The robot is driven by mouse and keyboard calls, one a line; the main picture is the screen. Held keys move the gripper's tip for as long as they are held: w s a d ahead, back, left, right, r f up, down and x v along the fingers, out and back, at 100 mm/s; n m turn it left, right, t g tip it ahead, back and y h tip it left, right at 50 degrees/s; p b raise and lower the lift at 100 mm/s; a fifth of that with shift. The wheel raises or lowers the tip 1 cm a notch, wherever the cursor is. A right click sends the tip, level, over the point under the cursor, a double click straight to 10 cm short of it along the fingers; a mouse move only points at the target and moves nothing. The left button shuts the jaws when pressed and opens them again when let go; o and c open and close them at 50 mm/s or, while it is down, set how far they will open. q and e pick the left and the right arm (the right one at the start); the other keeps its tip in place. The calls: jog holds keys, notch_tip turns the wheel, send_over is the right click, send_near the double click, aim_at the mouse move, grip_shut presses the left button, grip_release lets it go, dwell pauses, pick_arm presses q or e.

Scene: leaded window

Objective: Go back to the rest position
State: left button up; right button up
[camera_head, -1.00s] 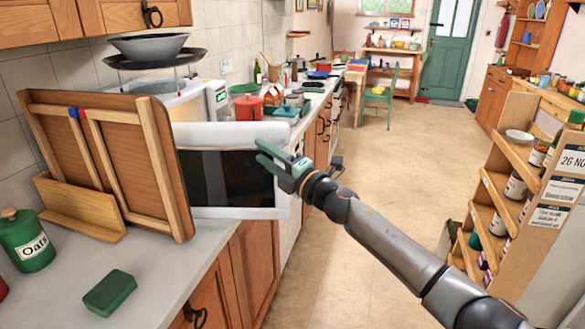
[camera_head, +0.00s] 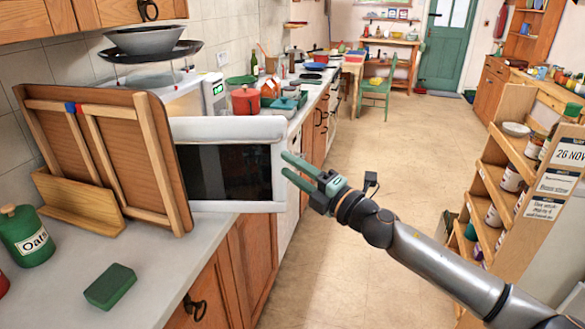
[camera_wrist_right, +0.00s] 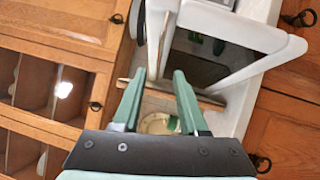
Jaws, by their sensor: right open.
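My right gripper (camera_head: 290,169) is open and empty in the head view, just in front of the right edge of the open microwave door (camera_head: 232,165). The door is white with a dark window and stands swung out over the counter edge. In the right wrist view my gripper's two green fingers (camera_wrist_right: 158,85) are spread apart with nothing between them, and the white door frame (camera_wrist_right: 232,28) shows beyond them. I cannot tell from the pictures whether a finger touches the door. My left gripper is not in view.
A wooden stand (camera_head: 105,160) hides part of the microwave (camera_head: 185,98). A green oats jar (camera_head: 25,236) and a green block (camera_head: 110,286) are on the near counter (camera_head: 165,275). A shelf rack (camera_head: 500,190) stands at the right. The floor (camera_head: 370,150) between is clear.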

jog(key=s+d+f+m+h, duration=0.2)
jog(key=s+f+m, duration=0.25)
jog(key=f, duration=0.35)
jog(key=s+d+f+m+h, duration=0.1)
jog(key=s+f+m+h, duration=0.15)
jog(key=f+m, duration=0.4)
jog(key=s+d+f+m+h, duration=0.2)
jog(key=s+f+m, duration=0.3)
jog(key=f, duration=0.4)
jog(key=s+d+f+m+g+h, duration=0.2)
jog(key=s+d+f+m, duration=0.3)
jog(key=s+f, duration=0.3)
jog(key=s+d+f+m+g+h, duration=0.2)
jog(key=s+d+f+m, duration=0.3)
jog(key=s, duration=0.9)
notch_tip(320, 180, down, 4)
jog(key=d+h, duration=0.1)
jog(key=d, duration=0.1)
jog(key=shift+s+d+f+m, duration=0.25)
jog(key=shift+s+d+m, duration=0.05)
jog(key=shift+m, duration=0.1)
jog(key=shift+w+a, duration=0.1)
jog(key=shift+a, duration=0.05)
